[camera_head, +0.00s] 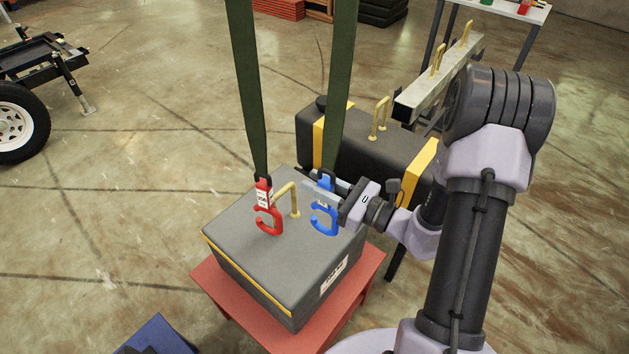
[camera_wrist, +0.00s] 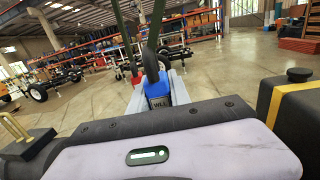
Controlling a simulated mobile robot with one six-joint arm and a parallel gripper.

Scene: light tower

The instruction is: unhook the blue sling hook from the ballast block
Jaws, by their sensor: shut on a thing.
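The blue sling hook (camera_head: 325,219) hangs at the end of the right dark green strap (camera_head: 340,80). My gripper (camera_head: 322,190) is shut on its upper body, reaching in from the right. The wrist view shows the blue body (camera_wrist: 157,88) between the two jaws. The dark grey ballast block (camera_head: 265,255) has a brass lifting eye (camera_head: 286,192) on top. In the head view the blue hook appears to the right of this eye and apart from it. A red hook (camera_head: 268,217) on the left strap (camera_head: 246,80) is at the eye's left side; whether it passes through is unclear.
The block sits on a red stand (camera_head: 215,290). A black tank-like body with yellow bands (camera_head: 318,145) stands close behind. A grey beam with brass eyes (camera_head: 440,75) is at back right. A wheeled trailer (camera_head: 15,125) is far left, with open floor between.

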